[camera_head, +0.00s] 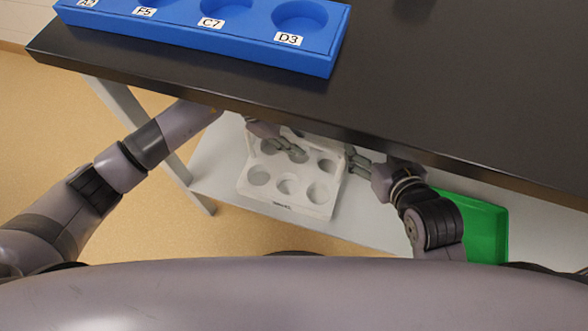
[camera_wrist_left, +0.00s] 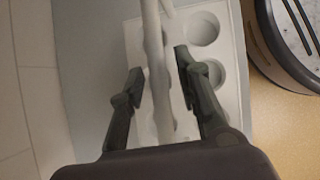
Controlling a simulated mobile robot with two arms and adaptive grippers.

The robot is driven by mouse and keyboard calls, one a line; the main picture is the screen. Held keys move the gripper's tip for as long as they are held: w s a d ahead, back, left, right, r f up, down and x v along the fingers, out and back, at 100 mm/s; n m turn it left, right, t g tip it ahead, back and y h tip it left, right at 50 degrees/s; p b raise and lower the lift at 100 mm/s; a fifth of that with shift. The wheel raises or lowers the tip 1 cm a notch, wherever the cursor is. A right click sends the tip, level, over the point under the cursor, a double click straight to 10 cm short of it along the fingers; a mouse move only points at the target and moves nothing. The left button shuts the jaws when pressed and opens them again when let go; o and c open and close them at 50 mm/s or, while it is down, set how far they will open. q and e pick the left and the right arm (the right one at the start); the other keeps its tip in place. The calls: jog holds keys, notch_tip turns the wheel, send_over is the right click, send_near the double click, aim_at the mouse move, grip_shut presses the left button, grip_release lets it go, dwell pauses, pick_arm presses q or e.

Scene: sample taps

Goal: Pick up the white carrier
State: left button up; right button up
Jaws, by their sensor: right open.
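The white carrier (camera_head: 285,206) stands on the pale lower shelf under the black worktop. It has round holes, and several that I can see look empty. My left gripper (camera_head: 291,149) is over the carrier's far part. In the left wrist view the fingers of my left gripper (camera_wrist_left: 157,80) are spread on either side of the carrier's long white bar handle (camera_wrist_left: 154,50), with gaps visible. My right gripper (camera_head: 354,160) is open at the carrier's right edge, its fingers pointing left. I cannot tell whether it touches the carrier.
The black worktop (camera_head: 420,95) overhangs the shelf and both hands. A blue rack (camera_head: 335,48) with labelled round wells, D3 and C7 among them, sits on top. A green tray (camera_head: 488,222) is to the right on the shelf (camera_head: 218,165), behind my right arm.

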pick_arm(q)
grip_shut()
dwell(0.8)
